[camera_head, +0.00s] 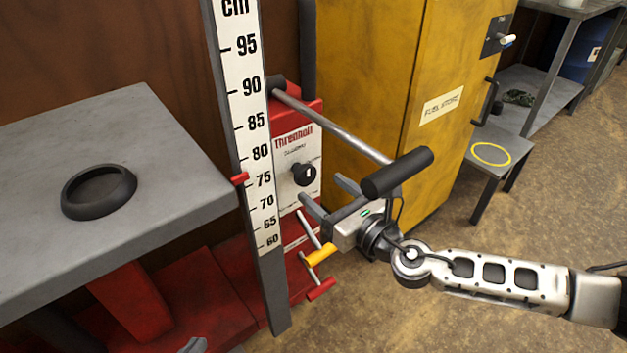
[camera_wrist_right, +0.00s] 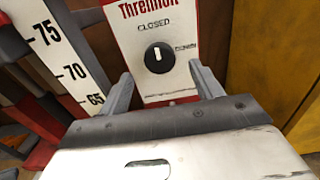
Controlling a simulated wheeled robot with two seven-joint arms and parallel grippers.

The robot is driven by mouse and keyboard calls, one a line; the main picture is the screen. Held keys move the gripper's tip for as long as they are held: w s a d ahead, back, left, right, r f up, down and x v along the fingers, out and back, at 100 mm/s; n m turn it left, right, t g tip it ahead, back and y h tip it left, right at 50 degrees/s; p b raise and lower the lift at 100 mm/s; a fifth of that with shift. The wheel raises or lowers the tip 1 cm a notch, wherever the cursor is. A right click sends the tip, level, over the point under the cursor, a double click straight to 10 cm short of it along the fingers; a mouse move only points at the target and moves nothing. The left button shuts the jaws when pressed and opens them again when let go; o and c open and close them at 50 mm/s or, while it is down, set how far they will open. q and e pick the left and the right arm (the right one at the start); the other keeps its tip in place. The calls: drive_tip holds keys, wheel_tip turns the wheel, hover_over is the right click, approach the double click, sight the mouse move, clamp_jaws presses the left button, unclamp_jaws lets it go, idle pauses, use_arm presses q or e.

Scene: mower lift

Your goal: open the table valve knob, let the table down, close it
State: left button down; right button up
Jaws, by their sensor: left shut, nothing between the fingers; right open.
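The black round valve knob (camera_head: 305,174) sits on the white front plate of the red lift unit. In the right wrist view the knob (camera_wrist_right: 159,57) has its white mark upright, toward the word CLOSED; DOWN is written to its right. My right gripper (camera_head: 328,195) is open and empty, in front of and below the knob, apart from it. Its two fingers (camera_wrist_right: 161,83) show either side of the plate below the knob. The grey table (camera_head: 185,170) stands at left. Its red pointer (camera_head: 240,178) is near 75 on the cm scale (camera_head: 257,140).
A black ring (camera_head: 98,190) lies on the table. A steel bar with a black grip (camera_head: 397,172) passes above my right gripper. Yellow and red handles (camera_head: 320,256) stick out below it. A yellow cabinet (camera_head: 440,70) stands at right. A bench with a yellow circle (camera_head: 490,154) is beyond.

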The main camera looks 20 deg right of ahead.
sight(308, 177)
drive_tip(key=x, duration=0.3)
drive_tip(key=shift+w+a, duration=0.1)
drive_tip(key=shift+w, duration=0.2)
drive_tip(key=shift+w+a, duration=0.1)
drive_tip(key=shift+w, duration=0.15)
drive_tip(key=c, duration=1)
